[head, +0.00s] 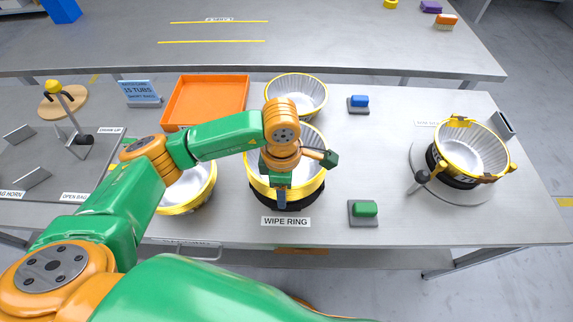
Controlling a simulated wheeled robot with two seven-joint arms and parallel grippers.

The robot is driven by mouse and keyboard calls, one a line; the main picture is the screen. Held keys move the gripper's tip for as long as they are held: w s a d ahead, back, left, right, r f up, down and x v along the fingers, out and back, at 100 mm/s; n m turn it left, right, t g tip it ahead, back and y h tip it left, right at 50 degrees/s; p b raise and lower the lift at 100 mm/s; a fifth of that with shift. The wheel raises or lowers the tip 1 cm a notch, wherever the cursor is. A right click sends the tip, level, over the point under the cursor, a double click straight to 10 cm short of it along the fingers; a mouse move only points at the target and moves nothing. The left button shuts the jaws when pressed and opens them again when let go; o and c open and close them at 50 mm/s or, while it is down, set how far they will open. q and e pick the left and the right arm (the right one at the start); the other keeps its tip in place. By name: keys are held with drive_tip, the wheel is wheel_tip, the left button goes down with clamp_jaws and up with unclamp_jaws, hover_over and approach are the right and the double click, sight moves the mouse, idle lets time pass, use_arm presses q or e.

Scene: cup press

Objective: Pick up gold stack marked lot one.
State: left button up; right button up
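Silver fluted tubs with gold rims stand on the grey bench. One gold-rimmed stack (205,190) is at left, partly behind my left arm. Another gold-rimmed stack (314,183) sits in a black ring behind the "WIPE RING" label (286,222). A third tub or stack (297,90) stands behind it. No "lot one" mark is readable. My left gripper (282,203) points down over the front of the wipe-ring stack, overlapping its gold rim in the view. Its finger gap is hidden, and I cannot tell whether it touches the rim. My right gripper is out of view.
An orange tray (236,88) and a blue "15 TUBS" sign (141,93) stand at the back left. A blue button (358,105) and green button (363,211) lie right of the ring. A fixture (449,189) at far right holds a gold-rimmed tub (474,152).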

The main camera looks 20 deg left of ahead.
use_arm(q)
clamp_jaws()
idle(1.4)
